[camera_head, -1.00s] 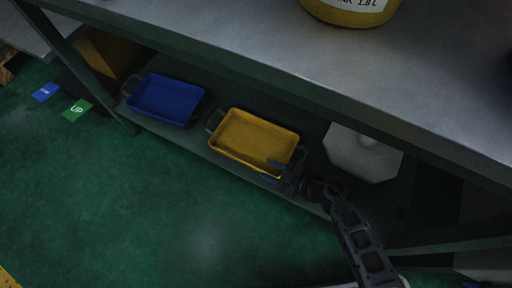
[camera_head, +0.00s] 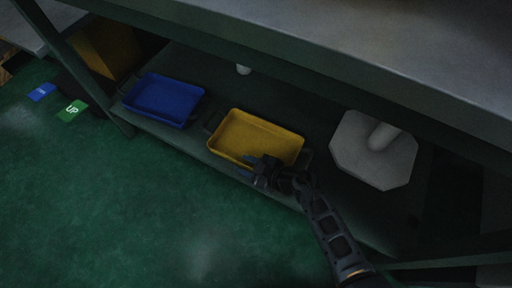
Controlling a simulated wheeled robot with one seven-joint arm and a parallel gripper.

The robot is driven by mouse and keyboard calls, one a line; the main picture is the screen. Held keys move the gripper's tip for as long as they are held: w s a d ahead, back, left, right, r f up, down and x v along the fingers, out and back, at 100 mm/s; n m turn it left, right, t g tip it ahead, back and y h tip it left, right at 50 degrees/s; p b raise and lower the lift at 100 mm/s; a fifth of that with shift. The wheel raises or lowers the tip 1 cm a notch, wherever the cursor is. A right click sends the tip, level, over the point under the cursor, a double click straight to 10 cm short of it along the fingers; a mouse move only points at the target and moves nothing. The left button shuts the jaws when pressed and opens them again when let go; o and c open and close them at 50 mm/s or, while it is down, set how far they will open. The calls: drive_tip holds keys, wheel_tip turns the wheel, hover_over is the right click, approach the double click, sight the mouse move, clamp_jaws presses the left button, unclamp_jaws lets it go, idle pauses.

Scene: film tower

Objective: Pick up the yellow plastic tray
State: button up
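The yellow plastic tray (camera_head: 254,134) lies on the lower shelf of a metal table, with dark handles at its left and right ends. My gripper (camera_head: 250,166) is at the tray's front edge, near its right end, with its fingers pointing left. The fingers overlap the tray's front rim in the picture. I see what look like two fingertips a little apart, but I cannot tell whether the rim is between them. The gripper hides part of the tray's front right corner.
A blue tray (camera_head: 163,101) lies left of the yellow one on the same shelf (camera_head: 182,138). A pale octagonal base with a post (camera_head: 362,158) stands to the right. The tabletop (camera_head: 330,52) overhangs the shelf. The green floor (camera_head: 130,210) in front is clear.

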clamp_jaws()
idle(0.3)
idle(0.3)
